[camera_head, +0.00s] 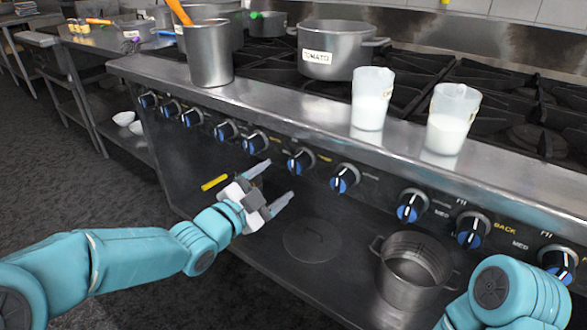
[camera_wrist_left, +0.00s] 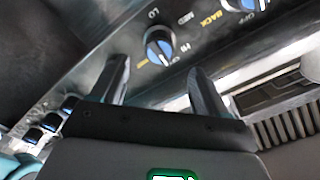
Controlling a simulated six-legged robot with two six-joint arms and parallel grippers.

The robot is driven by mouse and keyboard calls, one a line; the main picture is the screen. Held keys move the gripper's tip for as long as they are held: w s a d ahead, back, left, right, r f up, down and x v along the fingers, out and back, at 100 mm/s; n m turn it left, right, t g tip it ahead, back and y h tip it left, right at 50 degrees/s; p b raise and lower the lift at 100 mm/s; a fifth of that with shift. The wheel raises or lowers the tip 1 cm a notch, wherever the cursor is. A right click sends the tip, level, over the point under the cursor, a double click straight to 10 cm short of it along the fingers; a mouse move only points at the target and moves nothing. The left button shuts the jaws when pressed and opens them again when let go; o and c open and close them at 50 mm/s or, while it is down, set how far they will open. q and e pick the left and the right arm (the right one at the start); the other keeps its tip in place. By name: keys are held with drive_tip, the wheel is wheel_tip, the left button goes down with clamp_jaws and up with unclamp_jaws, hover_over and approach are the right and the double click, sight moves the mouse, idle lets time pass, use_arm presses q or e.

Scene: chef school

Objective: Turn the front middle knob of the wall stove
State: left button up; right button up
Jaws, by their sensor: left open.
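The stove's front panel carries a slanting row of several black knobs with blue faces. In the head view, one knob (camera_head: 301,161) is just beyond and right of my left gripper (camera_head: 279,181), and another knob (camera_head: 254,142) is to its upper left. My left gripper is open and empty, its fingers pointing at the panel. In the left wrist view, one knob (camera_wrist_left: 160,47) shows beyond the gap between the two fingertips (camera_wrist_left: 160,75), with LO, MED and HI marks around it. I see no contact. My right gripper is out of frame.
A metal ledge (camera_head: 270,100) juts above the knobs, holding two measuring cups (camera_head: 371,98) (camera_head: 452,118) and a metal pot (camera_head: 208,55). A TOMATO pot (camera_head: 330,48) stands on the burners. An open pot (camera_head: 412,270) is on the shelf below. My right arm is at lower right.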

sight(292, 169)
use_arm(q)
drive_tip(key=x, duration=0.8)
drive_tip(key=shift+w+d, duration=0.15)
drive_tip(key=shift+w, duration=0.05)
drive_tip(key=shift+f, duration=0.1)
drive_tip(key=c, duration=1)
drive_tip(key=shift+c, duration=0.2)
